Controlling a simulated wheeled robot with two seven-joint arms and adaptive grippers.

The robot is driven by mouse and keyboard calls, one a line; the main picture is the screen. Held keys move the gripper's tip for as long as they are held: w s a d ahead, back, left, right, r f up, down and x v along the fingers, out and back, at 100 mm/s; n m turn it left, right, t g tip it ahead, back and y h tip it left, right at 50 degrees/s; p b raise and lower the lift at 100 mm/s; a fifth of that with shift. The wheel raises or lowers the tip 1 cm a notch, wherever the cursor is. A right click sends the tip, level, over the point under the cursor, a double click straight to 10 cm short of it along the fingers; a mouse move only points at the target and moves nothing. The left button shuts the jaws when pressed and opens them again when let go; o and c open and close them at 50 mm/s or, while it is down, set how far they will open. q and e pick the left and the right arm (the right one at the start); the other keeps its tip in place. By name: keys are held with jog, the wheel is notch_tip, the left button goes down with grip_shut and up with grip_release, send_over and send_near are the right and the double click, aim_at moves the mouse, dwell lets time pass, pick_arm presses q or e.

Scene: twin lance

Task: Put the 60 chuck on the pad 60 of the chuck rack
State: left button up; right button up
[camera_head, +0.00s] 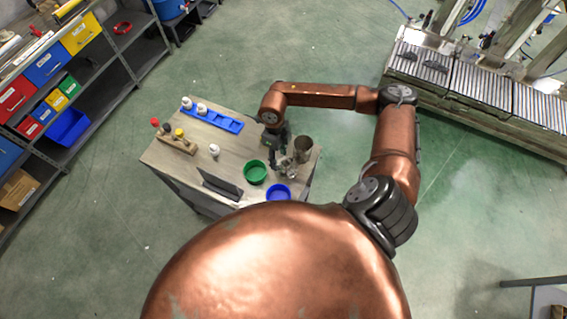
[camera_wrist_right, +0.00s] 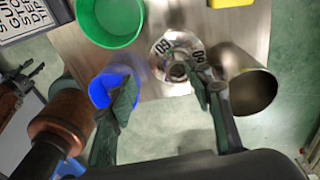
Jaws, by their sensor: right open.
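The 60 chuck (camera_wrist_right: 165,47) is a pale metal disc with a raised hub and dark "60" markings, lying on the table in the right wrist view. In the head view a small silver shape by my gripper (camera_head: 292,172) appears to be it. My right gripper (camera_head: 281,157) is open and empty above the table. In the wrist view (camera_wrist_right: 165,92) one finger overlaps the chuck's right side and the other overlaps the blue bowl; contact cannot be told. A blue rack (camera_head: 222,122) holding white pieces at its left end is probably the chuck rack; its pad labels are unreadable.
A metal cup (camera_wrist_right: 262,92) stands right beside the chuck. A green bowl (camera_head: 255,172) and a blue bowl (camera_head: 278,191) are near. A wooden holder with coloured knobs (camera_head: 178,146), a white piece (camera_head: 214,150) and a dark upright panel (camera_head: 222,187) stand further left.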

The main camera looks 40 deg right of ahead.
aim_at(286, 164)
jog(key=d, duration=0.1)
jog(key=d+f+h, duration=0.1)
jog(key=d, duration=0.1)
jog(key=shift+s+d+f, duration=0.1)
jog(key=shift+d, duration=0.05)
jog(key=shift+s+f+p, duration=0.2)
jog(key=shift+f+p, duration=0.35)
jog(key=shift+f, duration=0.2)
jog(key=f, duration=0.1)
jog(key=f+p, duration=0.1)
jog(key=f, duration=0.1)
jog(key=shift+s+a+f, duration=0.25)
jog(key=shift+s, duration=0.05)
jog(key=shift+f+p, duration=0.3)
jog(key=shift+f, duration=0.25)
pick_arm(q)
notch_tip(286, 164, up, 3)
jog(key=shift+f, duration=0.15)
jog(key=shift+a, duration=0.1)
pick_arm(e)
jog(key=shift+c, duration=0.6)
grip_shut()
